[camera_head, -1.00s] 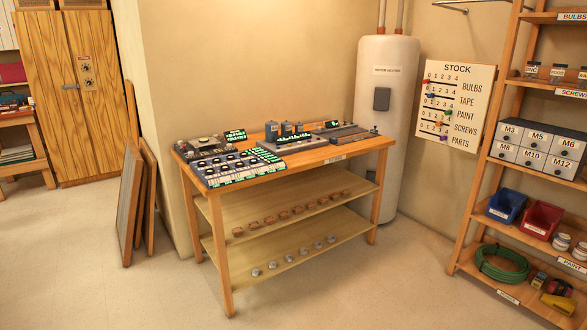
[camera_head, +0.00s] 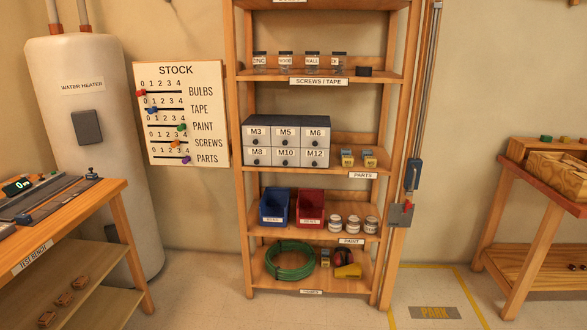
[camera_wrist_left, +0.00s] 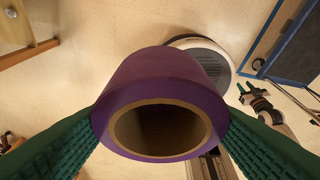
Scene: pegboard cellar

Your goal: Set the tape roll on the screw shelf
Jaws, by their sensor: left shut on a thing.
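A purple tape roll (camera_wrist_left: 160,95) with a brown cardboard core fills the middle of the left wrist view. My left gripper (camera_wrist_left: 160,130) is shut on it, with a green ribbed finger on each side. The screw shelf (camera_head: 318,78), labelled "SCREWS / TAPE", is an upper board of the wooden rack in the head view. Several small jars (camera_head: 285,63) and a dark roll (camera_head: 363,71) stand on it. Neither gripper shows in the head view. My right gripper (camera_wrist_left: 243,93) shows small in the wrist view, its green fingers apart and empty.
Lower boards hold grey drawers (camera_head: 287,142), blue (camera_head: 274,206) and red (camera_head: 311,207) bins, paint cans and a green hose (camera_head: 290,262). The screw shelf has bare room at its right end. A test bench (camera_head: 100,200) stands left, another table (camera_head: 540,190) right. Floor before the rack is open.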

